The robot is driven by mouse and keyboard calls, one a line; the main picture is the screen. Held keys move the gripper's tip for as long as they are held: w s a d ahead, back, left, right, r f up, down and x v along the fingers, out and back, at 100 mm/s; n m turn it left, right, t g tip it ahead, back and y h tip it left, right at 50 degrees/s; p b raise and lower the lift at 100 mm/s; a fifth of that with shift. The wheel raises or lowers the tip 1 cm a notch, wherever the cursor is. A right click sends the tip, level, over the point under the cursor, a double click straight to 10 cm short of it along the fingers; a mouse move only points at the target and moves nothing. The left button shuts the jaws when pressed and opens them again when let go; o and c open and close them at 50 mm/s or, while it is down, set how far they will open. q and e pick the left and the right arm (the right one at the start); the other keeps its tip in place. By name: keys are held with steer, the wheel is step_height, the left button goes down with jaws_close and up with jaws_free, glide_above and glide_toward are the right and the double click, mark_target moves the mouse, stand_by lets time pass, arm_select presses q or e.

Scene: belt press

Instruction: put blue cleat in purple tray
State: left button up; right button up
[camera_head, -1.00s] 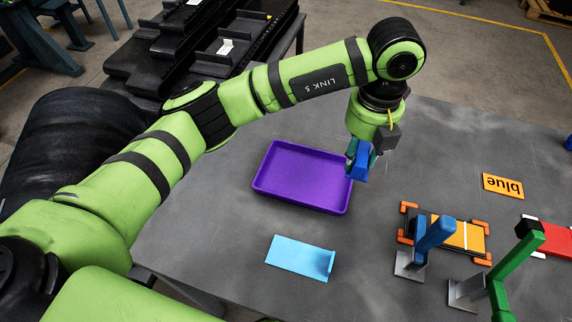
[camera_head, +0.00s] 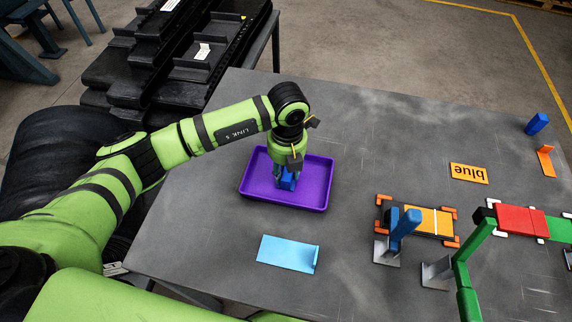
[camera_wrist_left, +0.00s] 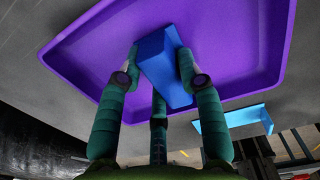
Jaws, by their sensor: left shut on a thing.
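The purple tray (camera_head: 313,194) lies on the grey table at the centre of the head view, and it fills much of the left wrist view (camera_wrist_left: 236,45). My left gripper (camera_head: 286,178) is over the tray and shut on the blue cleat (camera_wrist_left: 163,62). The cleat also shows in the head view (camera_head: 288,183), inside the tray's outline. I cannot tell whether the cleat touches the tray floor. My right gripper is not in view.
A light blue angled plate (camera_head: 287,253) lies in front of the tray. To the right are an orange block fixture (camera_head: 428,221) with a blue lever (camera_head: 404,228), a green lever (camera_head: 473,252), a red block (camera_head: 514,219) and a "blue" sign (camera_head: 468,173). Another blue piece (camera_head: 537,123) stands at far right.

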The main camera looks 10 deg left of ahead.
arm_select(q)
steer(key=shift+f, duration=0.1)
steer(key=o, duration=1.2)
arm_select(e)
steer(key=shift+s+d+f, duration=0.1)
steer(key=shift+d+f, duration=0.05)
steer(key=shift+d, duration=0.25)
arm_select(q)
step_height(320, 180, up, 12)
steer(key=b, duration=0.4)
steer(key=shift+d, duration=0.15)
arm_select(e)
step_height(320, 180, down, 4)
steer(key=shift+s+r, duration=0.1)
arm_select(q)
steer(key=shift+r, duration=0.25)
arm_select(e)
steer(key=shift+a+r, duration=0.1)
